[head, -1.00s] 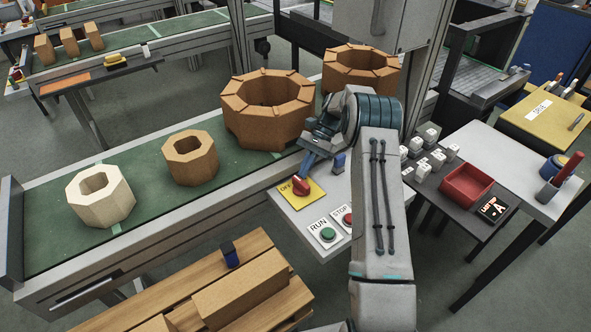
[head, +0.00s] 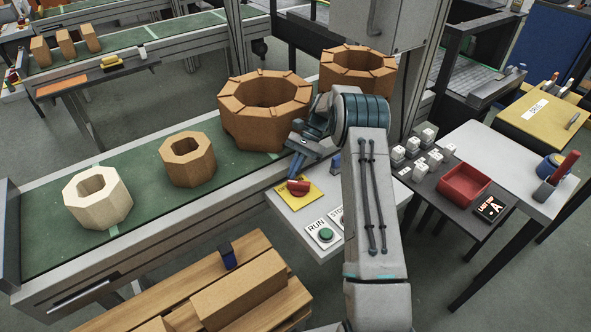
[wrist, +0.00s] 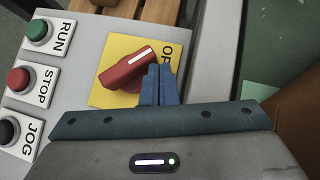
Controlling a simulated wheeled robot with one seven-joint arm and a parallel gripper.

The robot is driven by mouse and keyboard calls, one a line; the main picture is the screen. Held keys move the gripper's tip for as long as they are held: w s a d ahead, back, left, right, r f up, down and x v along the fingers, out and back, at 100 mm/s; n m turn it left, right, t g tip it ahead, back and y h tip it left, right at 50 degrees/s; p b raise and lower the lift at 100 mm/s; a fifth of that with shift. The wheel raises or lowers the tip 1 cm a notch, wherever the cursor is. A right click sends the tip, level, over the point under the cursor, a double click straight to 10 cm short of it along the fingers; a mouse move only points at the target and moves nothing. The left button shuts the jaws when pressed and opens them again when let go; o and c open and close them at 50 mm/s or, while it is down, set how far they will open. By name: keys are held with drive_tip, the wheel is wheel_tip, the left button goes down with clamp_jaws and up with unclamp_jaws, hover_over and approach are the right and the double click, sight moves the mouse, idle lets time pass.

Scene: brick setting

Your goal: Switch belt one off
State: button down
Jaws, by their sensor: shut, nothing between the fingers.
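A red rotary switch (head: 298,187) sits on a yellow plate (head: 313,196) on the control panel beside the green belt (head: 45,232). In the wrist view the switch (wrist: 126,72) lies slanted, its white line rising to the right toward lettering that reads "OF", the rest hidden by my fingers. My gripper (head: 293,175) is shut with nothing in it. In the wrist view its fingertips (wrist: 159,68) are at the right end of the switch and look to touch its side.
A green RUN button (head: 326,234), red STOP button (wrist: 18,79) and black JOG button (wrist: 9,130) sit near the switch. Octagonal brick rings, including a large one (head: 240,118), stand on the belt. A wooden pallet (head: 280,309) lies in front.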

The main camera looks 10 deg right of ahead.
idle(0.4)
drive_tip(key=v, duration=0.7)
drive_tip(key=shift+w+r+b, duration=0.15)
drive_tip(key=shift+w+b, duration=0.05)
drive_tip(key=shift+b, duration=0.2)
drive_tip(key=shift+d, duration=0.1)
drive_tip(key=s+a+r+n+t+h, duration=0.2)
drive_tip(key=s+a+r, duration=0.1)
drive_tip(key=s+r, duration=0.45)
drive_tip(key=s+a+r+n+t+h, duration=0.2)
drive_tip(key=s+r+n+h, duration=0.1)
drive_tip(key=s+r, duration=0.45)
drive_tip(key=s+f+n+t+h, duration=0.1)
drive_tip(key=s+n+t, duration=0.3)
drive_tip(key=s, duration=1.6)
drive_tip(key=shift+s+f+n+t+h, duration=0.2)
drive_tip(key=shift+f+n+t+h, duration=0.15)
drive_tip(key=shift+n+h, duration=0.2)
